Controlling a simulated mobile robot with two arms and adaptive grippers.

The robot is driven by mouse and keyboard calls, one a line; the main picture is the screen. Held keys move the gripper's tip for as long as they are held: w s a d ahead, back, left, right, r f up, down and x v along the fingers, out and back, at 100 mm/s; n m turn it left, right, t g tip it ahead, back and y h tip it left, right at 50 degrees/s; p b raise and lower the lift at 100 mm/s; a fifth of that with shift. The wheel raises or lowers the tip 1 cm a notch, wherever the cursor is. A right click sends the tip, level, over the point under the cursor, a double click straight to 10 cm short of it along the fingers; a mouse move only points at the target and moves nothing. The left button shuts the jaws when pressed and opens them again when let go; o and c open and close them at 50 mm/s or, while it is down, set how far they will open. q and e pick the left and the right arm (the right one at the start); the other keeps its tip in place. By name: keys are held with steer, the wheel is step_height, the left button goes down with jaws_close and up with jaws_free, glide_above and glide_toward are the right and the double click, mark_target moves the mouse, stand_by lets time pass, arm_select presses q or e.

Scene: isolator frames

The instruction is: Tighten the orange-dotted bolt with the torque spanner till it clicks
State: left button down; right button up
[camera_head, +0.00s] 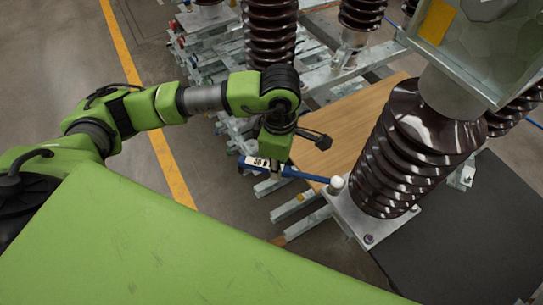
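The torque spanner (304,175) has a blue shaft and handle with a white label and a pale round head (336,182). My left gripper (272,165) points down and is shut on the spanner's handle, which it largely covers from above. The spanner's head is over the left corner of the metal base plate (345,209) under a brown insulator. Whether it is seated on a bolt there is hidden. Other bolts show on the plate's front corner (368,238) and right corner (415,208). I cannot make out an orange dot. My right gripper is not in view.
The ribbed brown insulator (405,155) rises close to the spanner's head. More insulators (271,30) and metal frames (292,205) stand behind and below. A wooden board (345,125) lies behind the spanner. The grey floor at left, with a yellow line (171,165), is clear.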

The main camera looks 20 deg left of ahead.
arm_select(q)
steer(key=f+n, duration=0.1)
steer(key=n, duration=0.2)
steer(key=shift+w+d+f, duration=0.1)
steer(key=shift+d+f, duration=0.25)
steer(key=shift+f, duration=0.05)
step_height(320, 180, down, 4)
steer(key=shift+r+b, duration=0.15)
steer(key=shift+b, duration=0.4)
steer(key=shift+b, duration=0.65)
stand_by(0.6)
steer(key=shift+f+b, duration=1.1)
steer(key=shift+b, duration=0.1)
